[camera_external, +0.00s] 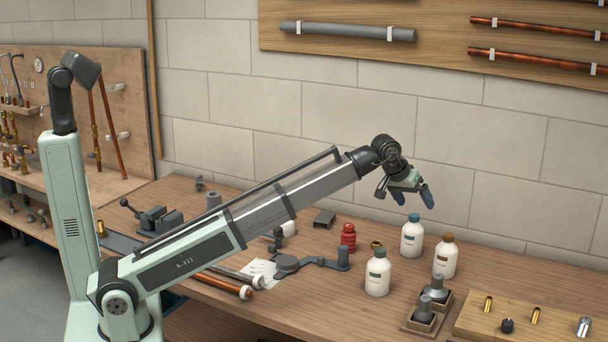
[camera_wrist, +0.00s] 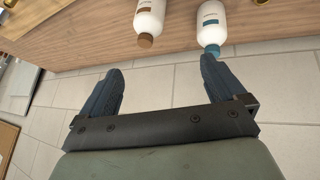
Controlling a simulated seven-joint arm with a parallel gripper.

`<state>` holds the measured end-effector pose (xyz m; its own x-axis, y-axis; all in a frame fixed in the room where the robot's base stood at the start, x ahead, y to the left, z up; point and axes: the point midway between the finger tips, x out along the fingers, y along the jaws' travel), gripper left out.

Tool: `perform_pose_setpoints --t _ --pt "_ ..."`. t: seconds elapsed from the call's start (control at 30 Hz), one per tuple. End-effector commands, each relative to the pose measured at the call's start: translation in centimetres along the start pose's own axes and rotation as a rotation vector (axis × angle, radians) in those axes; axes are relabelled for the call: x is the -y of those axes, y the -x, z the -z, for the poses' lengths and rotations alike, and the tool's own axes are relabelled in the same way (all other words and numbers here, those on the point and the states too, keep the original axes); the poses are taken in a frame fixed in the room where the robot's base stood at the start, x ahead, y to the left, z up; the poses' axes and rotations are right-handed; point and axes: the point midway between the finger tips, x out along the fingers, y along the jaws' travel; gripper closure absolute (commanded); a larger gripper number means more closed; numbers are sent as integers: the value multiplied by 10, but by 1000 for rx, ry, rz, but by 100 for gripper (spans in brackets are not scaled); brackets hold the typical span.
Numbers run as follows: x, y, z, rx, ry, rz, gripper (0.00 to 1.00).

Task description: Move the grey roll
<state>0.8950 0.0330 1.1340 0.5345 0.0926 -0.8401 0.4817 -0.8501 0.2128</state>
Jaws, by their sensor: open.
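A small grey cylinder (camera_external: 214,201), which looks like the grey roll, stands on the bench behind my arm, left of centre in the external view. The arm hides part of the bench around it. My gripper (camera_external: 412,197) is open and empty, in the air above the bench and near a teal-capped white bottle. It is far to the right of the grey roll. In the wrist view, the blue fingers of my gripper (camera_wrist: 161,66) are spread with nothing between them. The grey roll does not show in the wrist view.
White bottles with a teal cap (camera_external: 411,238), a brown cap (camera_external: 445,258) and a dark green cap (camera_external: 377,276) stand at the right. A red fitting (camera_external: 348,237), a dark vise (camera_external: 155,221) and a wooden block (camera_external: 540,325) with fittings are also on the bench.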

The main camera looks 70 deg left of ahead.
Motion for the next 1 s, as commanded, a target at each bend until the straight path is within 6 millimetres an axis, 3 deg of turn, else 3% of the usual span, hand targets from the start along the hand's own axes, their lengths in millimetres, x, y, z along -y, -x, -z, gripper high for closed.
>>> perform_pose_setpoints --t 0.03,0.5,1.0 --pt "22 -3 8 5 15 19 3" --pt "202 -15 54 79 124 159 3" --pt "394 -1 64 175 254 275 3"
